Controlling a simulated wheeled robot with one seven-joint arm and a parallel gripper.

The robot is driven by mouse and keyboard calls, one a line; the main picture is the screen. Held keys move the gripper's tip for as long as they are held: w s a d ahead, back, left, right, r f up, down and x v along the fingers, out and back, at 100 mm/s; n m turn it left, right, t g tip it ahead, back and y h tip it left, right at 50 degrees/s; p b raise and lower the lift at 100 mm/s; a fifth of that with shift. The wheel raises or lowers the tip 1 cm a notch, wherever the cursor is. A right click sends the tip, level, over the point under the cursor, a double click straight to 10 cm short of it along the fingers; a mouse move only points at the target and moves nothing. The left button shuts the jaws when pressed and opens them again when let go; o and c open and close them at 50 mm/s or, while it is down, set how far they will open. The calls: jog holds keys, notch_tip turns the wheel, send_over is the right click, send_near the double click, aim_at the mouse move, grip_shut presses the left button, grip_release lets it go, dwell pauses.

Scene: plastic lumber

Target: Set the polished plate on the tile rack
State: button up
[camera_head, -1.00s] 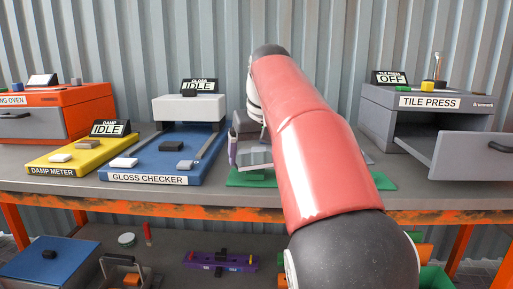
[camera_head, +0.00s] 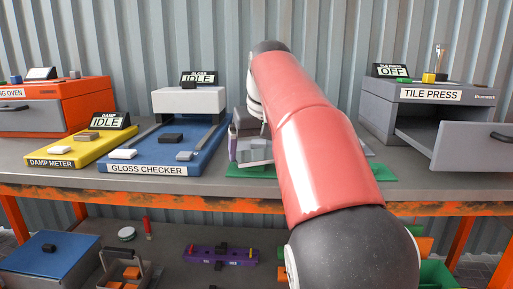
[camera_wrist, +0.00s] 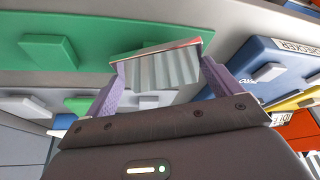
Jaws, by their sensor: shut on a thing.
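The polished plate (camera_wrist: 160,70) is a shiny, mirror-like slab with a reddish edge, reflecting the ribbed wall. In the wrist view it is between the two purple fingers of my gripper (camera_wrist: 160,78), which is shut on it. It appears over a green board (camera_wrist: 90,38) with a raised green block; I take this for the tile rack, though no label shows. In the head view the green board (camera_head: 250,172) lies on the bench, mostly hidden behind my red arm. My gripper (camera_head: 245,140) is partly hidden there, above the board. I cannot tell whether plate and board touch.
Left of the board stand the blue gloss checker (camera_head: 150,155), the yellow damp meter (camera_head: 60,155) and the orange oven (camera_head: 75,112). To the right is the grey tile press (camera_head: 430,105) with its drawer (camera_head: 478,148) pulled out. A lower shelf holds several items.

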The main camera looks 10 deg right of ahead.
jog(key=shift+f, duration=0.2)
jog(key=o, duration=0.9)
